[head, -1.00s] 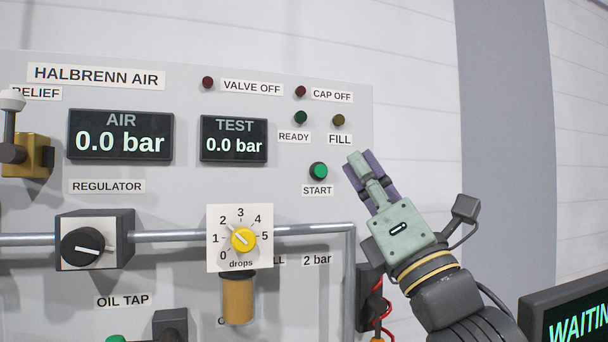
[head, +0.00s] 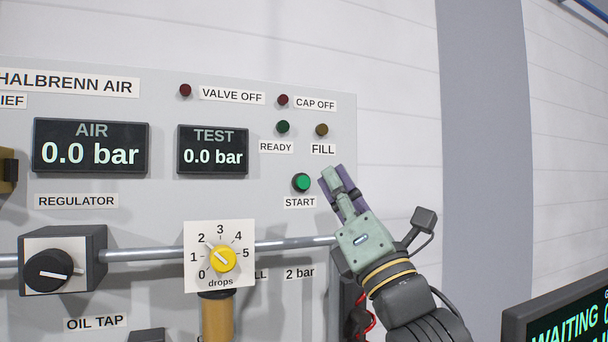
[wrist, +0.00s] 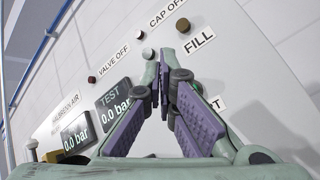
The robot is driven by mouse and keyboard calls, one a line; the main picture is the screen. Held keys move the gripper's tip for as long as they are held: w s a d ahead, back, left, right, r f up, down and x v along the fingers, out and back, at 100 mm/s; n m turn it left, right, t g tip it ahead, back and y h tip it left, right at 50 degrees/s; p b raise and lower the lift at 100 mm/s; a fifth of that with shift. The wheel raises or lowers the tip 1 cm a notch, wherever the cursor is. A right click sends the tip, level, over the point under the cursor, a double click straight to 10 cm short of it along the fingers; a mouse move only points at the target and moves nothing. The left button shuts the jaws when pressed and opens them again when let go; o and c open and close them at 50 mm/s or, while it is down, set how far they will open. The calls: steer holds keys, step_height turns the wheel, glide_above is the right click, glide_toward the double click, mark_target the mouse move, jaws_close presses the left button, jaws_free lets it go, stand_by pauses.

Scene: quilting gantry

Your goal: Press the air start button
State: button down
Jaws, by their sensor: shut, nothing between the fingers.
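The green START button (head: 301,182) is on the panel above its START label (head: 300,202) in the head view. Whether the tips touch the panel I cannot tell. In the wrist view my gripper (wrist: 158,62) points toward the panel, below the FILL label.
Above the button are the READY lamp (head: 283,127), FILL lamp (head: 322,130) and CAP OFF lamp (head: 283,100). The AIR display (head: 91,146) and TEST display (head: 213,150) read 0.0 bar. A yellow drops knob (head: 222,258) and a pipe (head: 290,244) lie below. A WAITING screen (head: 560,318) stands lower right.

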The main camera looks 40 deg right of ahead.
steer(key=shift+w+d, duration=0.2)
steer(key=shift+w, duration=0.55)
steer(key=shift+w+d, duration=0.15)
steer(key=shift+w, duration=0.65)
steer(key=shift+w+d, duration=0.2)
steer(key=shift+w, duration=0.55)
steer(key=shift+w, duration=0.15)
steer(key=shift+w+d, duration=0.1)
steer(key=shift+w, duration=0.2)
steer(key=shift+w+d+b, duration=0.15)
steer(key=shift+w+b, duration=0.2)
steer(key=shift+w, duration=0.1)
steer(key=shift+s, duration=0.1)
stand_by(0.4)
steer(key=shift+s+a+b, duration=0.25)
steer(key=shift+s+b, duration=0.25)
steer(key=shift+s, duration=0.3)
steer(key=shift+s+a+b, duration=0.2)
steer(key=shift+s+b, duration=0.15)
steer(key=shift+s, duration=0.45)
steer(key=shift+s+a+b, duration=0.2)
steer(key=shift+s+b, duration=0.15)
steer(key=shift+s, duration=0.45)
steer(key=shift+s+a+b, duration=0.2)
steer(key=shift+s+b, duration=0.15)
steer(key=shift+s, duration=0.45)
